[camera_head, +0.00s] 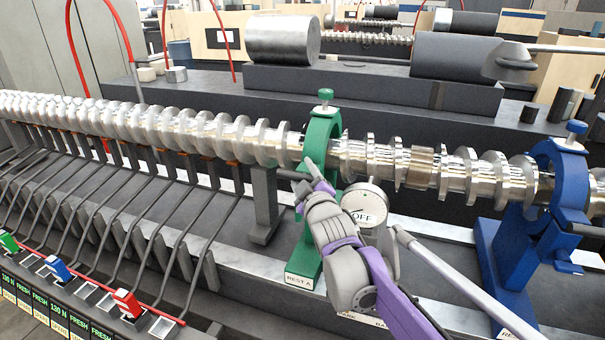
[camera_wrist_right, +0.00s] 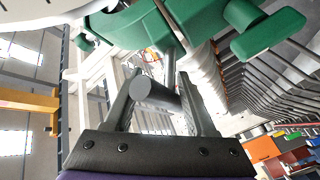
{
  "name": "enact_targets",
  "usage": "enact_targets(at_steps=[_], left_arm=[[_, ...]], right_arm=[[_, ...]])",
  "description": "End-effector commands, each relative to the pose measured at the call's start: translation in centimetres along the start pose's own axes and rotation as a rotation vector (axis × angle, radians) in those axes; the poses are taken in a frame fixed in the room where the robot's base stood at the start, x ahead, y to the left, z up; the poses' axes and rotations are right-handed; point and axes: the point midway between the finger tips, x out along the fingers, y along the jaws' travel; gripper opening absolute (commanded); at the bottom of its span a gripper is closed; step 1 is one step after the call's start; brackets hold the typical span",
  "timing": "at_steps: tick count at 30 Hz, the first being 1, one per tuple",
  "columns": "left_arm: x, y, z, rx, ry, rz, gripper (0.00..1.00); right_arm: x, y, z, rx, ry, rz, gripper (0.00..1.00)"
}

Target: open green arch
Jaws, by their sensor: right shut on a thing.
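The green arch (camera_head: 335,125) stands around the metal shaft (camera_head: 210,133), with a green knob (camera_head: 326,94) on top. Its green base carries a label reading REST A (camera_head: 300,280). A dark grey handle (camera_head: 291,175) sticks out from its side; in the right wrist view its round grey end (camera_wrist_right: 155,92) sits between the fingers. My right gripper (camera_head: 308,186) is shut on this handle, close in front of the arch. In the wrist view, green parts of the arch (camera_wrist_right: 200,25) fill the top. My left gripper is not in view.
A blue arch (camera_head: 560,170) stands around the shaft at the right. A round dial reading OFF (camera_head: 363,204) is just right of my right gripper. Several dark bars (camera_head: 140,215) slope below the shaft at the left. A second machine with big rollers (camera_head: 284,40) stands behind.

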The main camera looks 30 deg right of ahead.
Motion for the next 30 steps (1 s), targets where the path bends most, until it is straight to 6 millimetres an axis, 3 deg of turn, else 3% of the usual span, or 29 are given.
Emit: enact_targets(at_steps=[17,23,30], left_arm=[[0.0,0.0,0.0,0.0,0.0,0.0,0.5],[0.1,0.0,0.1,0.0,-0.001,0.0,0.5],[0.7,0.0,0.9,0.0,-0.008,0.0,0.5]], right_arm=[[0.1,1.1,-0.8,0.006,0.003,0.004,0.0],[0.8,4.0,-2.9,0.007,0.004,0.005,0.0],[2.9,10.0,-6.2,0.002,0.001,0.004,0.0]])
